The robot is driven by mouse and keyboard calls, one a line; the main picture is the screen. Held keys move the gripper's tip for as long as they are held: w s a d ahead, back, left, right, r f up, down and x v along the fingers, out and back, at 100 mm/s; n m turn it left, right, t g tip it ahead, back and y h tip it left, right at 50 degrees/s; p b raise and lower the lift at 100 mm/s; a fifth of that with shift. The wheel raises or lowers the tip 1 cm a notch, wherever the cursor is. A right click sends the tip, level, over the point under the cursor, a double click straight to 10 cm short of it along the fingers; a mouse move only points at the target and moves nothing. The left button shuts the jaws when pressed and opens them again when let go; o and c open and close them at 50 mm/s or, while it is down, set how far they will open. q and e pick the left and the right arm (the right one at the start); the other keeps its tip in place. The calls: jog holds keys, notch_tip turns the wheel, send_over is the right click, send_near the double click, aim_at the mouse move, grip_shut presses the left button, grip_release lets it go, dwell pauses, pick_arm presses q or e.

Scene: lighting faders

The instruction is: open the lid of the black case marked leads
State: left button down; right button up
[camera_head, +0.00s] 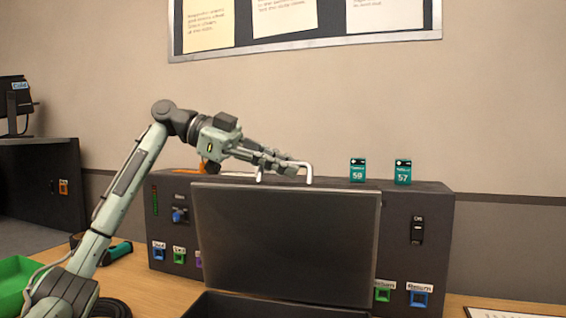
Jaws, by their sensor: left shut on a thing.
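The black case (270,306) is at the bottom centre, with only its back part in view. Its lid (287,245) stands raised, nearly upright, with its dark flat face toward me. No "leads" marking shows. A white handle (309,174) shows at the lid's top edge, partly hidden by the fingers. My left gripper (286,168) reaches in from the left above the lid and is shut on the handle. My right gripper is not in view.
A dark console (425,270) with coloured sockets and a switch stands behind the lid. Two teal boxes (357,170) (402,172) stand on top. A green bin (14,284) is at lower left and a paper (500,312) at lower right. Little desk is bare.

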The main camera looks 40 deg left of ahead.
pick_arm(q)
jog(key=shift+f, duration=0.1)
jog(key=c, duration=1.6)
grip_release()
jog(key=shift+w, duration=0.1)
jog(key=shift+a, duration=0.1)
jog(key=v, duration=1.2)
